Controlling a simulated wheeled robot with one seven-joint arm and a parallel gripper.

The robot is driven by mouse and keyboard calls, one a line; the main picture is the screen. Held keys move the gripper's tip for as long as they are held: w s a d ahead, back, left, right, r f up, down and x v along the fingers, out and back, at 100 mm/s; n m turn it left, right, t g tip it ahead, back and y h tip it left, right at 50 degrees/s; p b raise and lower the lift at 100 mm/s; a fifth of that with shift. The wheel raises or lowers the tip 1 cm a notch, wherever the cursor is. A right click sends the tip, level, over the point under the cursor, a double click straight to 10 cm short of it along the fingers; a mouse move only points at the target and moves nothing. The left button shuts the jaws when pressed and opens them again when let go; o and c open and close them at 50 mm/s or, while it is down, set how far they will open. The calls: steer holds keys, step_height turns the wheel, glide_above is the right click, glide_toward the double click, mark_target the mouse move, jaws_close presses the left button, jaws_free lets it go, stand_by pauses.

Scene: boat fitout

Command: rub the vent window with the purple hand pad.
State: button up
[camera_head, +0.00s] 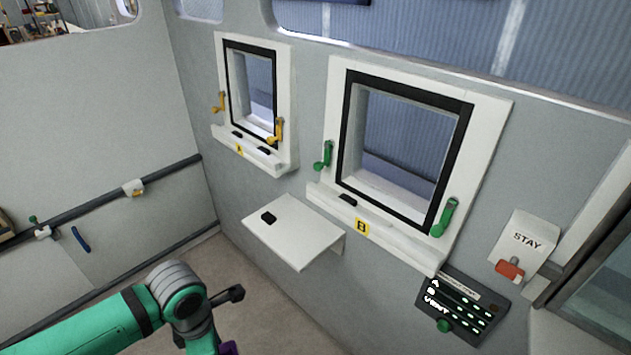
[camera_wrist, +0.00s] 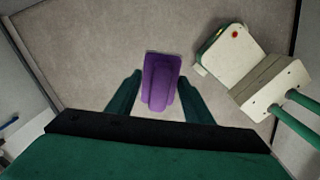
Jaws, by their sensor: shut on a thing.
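The purple hand pad (camera_wrist: 161,82) sits between the two fingers of my gripper (camera_wrist: 160,96), which is shut on it. A sliver of purple (camera_head: 229,348) shows at the bottom edge of the head view, below my wrist. The rest of the pad and my fingers are out of that view. No window is clearly labelled vent. Window A (camera_head: 222,75) has yellow handles and window B (camera_head: 490,110) has green handles. Part of another framed window (camera_head: 598,290) shows at the right edge; I cannot tell if it is the vent window. The pad is apart from all these windows.
A white wall shelf (camera_head: 295,235) with a small black item (camera_head: 268,217) juts out below the windows. A dark panel (camera_head: 462,308) marked A, B and VENT and a STAY plate (camera_head: 525,240) with a red handle are at the right. A rail (camera_head: 100,197) runs along the left wall.

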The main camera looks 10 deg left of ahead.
steer(key=w+d+f+m, duration=0.9)
steer(key=d+f+m, duration=0.2)
steer(key=d+m, duration=0.1)
steer(key=w+d+f+m, duration=1)
steer(key=d+f+m, duration=0.1)
steer(key=d+m, duration=0.1)
steer(key=shift+w+d+f, duration=0.15)
steer(key=shift+d+f, duration=0.05)
steer(key=shift+f, duration=0.05)
